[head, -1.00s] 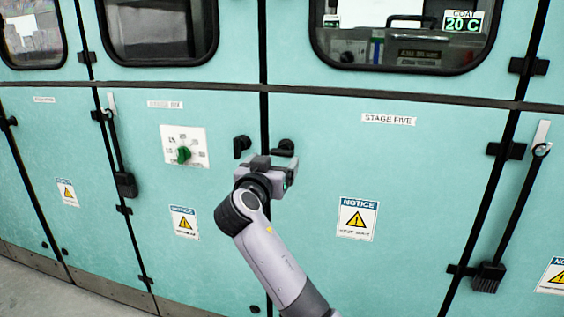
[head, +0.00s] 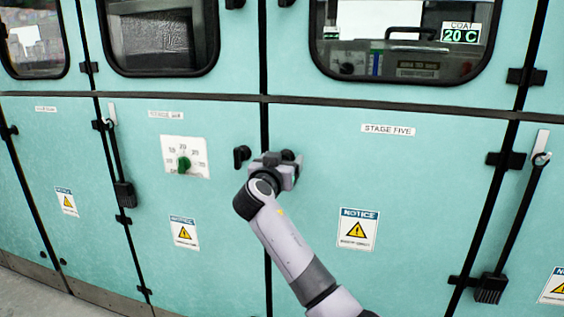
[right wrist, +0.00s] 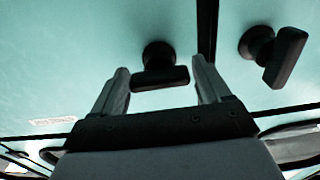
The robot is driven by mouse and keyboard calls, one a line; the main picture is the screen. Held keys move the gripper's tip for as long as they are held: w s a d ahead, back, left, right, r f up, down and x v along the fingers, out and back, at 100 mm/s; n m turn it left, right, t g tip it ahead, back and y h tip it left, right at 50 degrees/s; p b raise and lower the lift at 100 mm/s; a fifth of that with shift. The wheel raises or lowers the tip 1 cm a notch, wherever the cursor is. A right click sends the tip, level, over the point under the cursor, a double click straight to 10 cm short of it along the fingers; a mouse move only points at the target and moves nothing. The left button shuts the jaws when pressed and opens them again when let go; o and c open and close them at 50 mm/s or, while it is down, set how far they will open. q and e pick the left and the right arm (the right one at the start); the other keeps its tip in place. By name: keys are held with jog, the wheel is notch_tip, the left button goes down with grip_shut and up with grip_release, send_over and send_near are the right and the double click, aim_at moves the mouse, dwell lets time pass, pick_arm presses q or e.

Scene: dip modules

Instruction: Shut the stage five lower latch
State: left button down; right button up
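The stage five lower latch is a black knob with a bar handle (right wrist: 160,78), on the teal panel just right of the dark door seam. Its bar lies roughly crosswise in the right wrist view; in the head view (head: 288,155) it is partly hidden by my gripper. My right gripper (head: 277,163) is in front of it. In the right wrist view its two fingers (right wrist: 160,68) are spread, one on each side of the bar, with gaps showing. My left gripper is not in view.
A second black latch (head: 241,156) sits close by, left of the seam; its bar is turned more upright. A green dial (head: 184,164) is further left. A STAGE FIVE label (head: 388,130) and notice sign (head: 358,229) are on the right panel. Long black door rods flank the panels.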

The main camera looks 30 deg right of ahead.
jog(key=c, duration=0.6)
jog(key=shift+n, duration=0.4)
jog(key=n+p, duration=0.3)
jog(key=n, duration=0.2)
jog(key=shift+a, duration=0.1)
jog(key=n+p, duration=0.4)
jog(key=n, duration=0.2)
jog(key=shift+w+n, duration=0.15)
jog(key=shift+n, duration=0.15)
jog(key=n+p, duration=0.2)
jog(key=n, duration=0.1)
jog(key=shift+f, duration=0.15)
jog(key=shift+f+n+p, duration=0.15)
jog(key=shift+n+p, duration=0.65)
jog(key=shift+n, duration=0.5)
